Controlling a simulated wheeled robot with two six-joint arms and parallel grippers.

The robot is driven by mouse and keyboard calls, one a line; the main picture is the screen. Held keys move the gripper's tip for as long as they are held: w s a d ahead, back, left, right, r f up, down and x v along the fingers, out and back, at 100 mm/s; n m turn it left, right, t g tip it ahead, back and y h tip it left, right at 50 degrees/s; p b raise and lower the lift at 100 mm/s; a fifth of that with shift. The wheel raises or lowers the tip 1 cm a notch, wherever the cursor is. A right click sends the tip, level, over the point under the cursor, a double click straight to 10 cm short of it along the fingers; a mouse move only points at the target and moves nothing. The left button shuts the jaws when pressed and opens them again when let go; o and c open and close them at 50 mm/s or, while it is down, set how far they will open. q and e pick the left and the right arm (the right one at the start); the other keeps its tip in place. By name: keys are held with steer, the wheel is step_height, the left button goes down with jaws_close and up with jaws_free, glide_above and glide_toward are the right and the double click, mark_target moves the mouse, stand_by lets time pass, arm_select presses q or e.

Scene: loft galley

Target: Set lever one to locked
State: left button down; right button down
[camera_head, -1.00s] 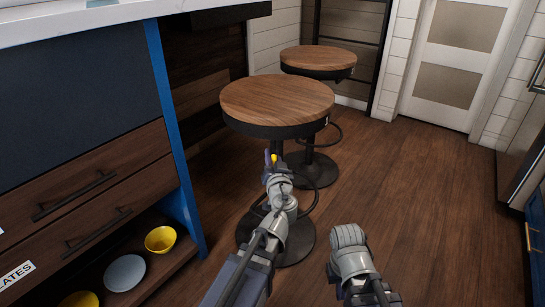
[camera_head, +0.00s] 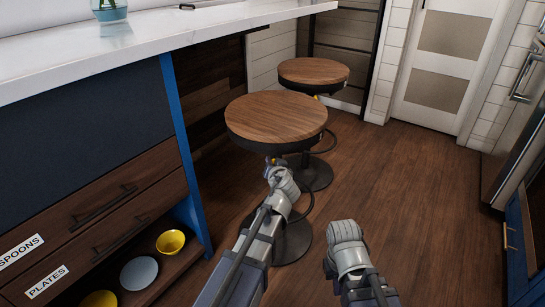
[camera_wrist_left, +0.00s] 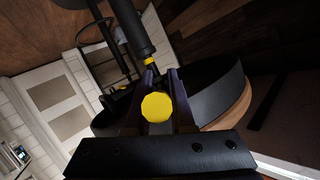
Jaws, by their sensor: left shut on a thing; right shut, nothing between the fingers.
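Two round stools with wooden seats and black rims stand on the floor, a near one (camera_head: 277,118) and a far one (camera_head: 313,72). A yellow-tipped lever (camera_wrist_left: 157,106) shows large in the left wrist view, between the dark fingers of my left gripper (camera_wrist_left: 160,98). This left gripper (camera_head: 271,161) is shut on it, just below the near stool's rim. A yellow spot (camera_head: 317,97) shows under the far stool. I see no readable lever number or locked mark. My right arm's grey wrist is at the lower middle; its fingers are hidden.
A white counter (camera_head: 150,42) and drawers (camera_head: 95,215) labelled SPOONS and PLATES stand at the left. A low shelf holds yellow bowls (camera_head: 170,242) and a grey plate (camera_head: 139,273). Wooden floor (camera_head: 420,200) is free at the right, before a blue cabinet (camera_head: 520,235).

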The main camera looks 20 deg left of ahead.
arm_select(q)
steer(key=shift+r+g+p, duration=0.25)
steer(key=shift+g+p, duration=0.05)
steer(key=shift+p, duration=0.05)
arm_select(e)
steer(key=shift+r, duration=0.7)
arm_select(q)
steer(key=c, duration=0.8)
jaws_free()
steer(key=shift+o, duration=0.2)
steer(key=shift+s, duration=0.1)
steer(key=p+v, duration=0.2)
steer(key=v, duration=0.5)
steer(key=shift+s+p, duration=0.3)
arm_select(e)
step_height(320, 180, up, 3)
steer(key=shift+f, duration=0.15)
arm_select(q)
steer(key=shift+d, duration=0.1)
